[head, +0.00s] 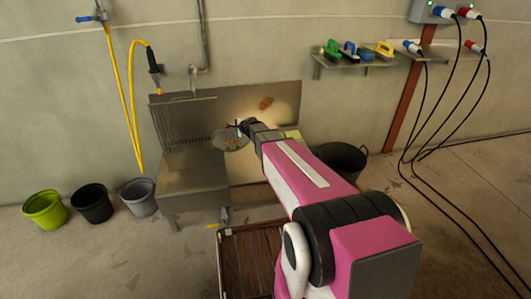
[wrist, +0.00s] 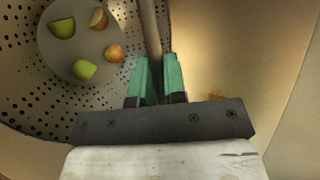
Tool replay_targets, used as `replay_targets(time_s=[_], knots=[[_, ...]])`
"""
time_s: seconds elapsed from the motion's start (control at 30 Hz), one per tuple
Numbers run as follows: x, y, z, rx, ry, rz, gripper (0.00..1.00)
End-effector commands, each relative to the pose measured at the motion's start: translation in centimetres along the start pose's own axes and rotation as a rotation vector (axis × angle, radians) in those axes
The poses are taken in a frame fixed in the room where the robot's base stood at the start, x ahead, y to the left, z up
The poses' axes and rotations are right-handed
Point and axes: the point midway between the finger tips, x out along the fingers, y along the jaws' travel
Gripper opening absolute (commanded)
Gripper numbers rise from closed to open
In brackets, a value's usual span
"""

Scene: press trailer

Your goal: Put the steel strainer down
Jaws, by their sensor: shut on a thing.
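The steel strainer (head: 229,142) is at the sink's right side in the head view, just left of my gripper (head: 243,128). In the wrist view the perforated strainer bowl (wrist: 30,75) fills the upper left. Several green and brownish fruit-like pieces (wrist: 85,69) lie in it, on its plain grey round middle. The green fingers of my gripper (wrist: 158,80) are shut on the strainer's grey bar-like handle (wrist: 149,30). My arm hides part of the area beyond. Whether the strainer touches a surface below cannot be told.
A steel sink unit (head: 195,180) with a ribbed drainer stands against the wall. Several buckets (head: 91,203) stand left of it, and a dark tub (head: 343,158) to the right. A slatted wooden crate (head: 250,262) is in front. A wall shelf (head: 355,62) holds brushes.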

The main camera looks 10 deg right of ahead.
Motion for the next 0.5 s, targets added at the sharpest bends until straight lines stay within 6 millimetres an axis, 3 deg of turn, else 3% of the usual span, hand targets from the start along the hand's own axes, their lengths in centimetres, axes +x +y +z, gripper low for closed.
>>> replay_targets(time_s=[0.5], knots=[[0.6,3.8,-10.3,0.003,0.001,0.0,0.0]])
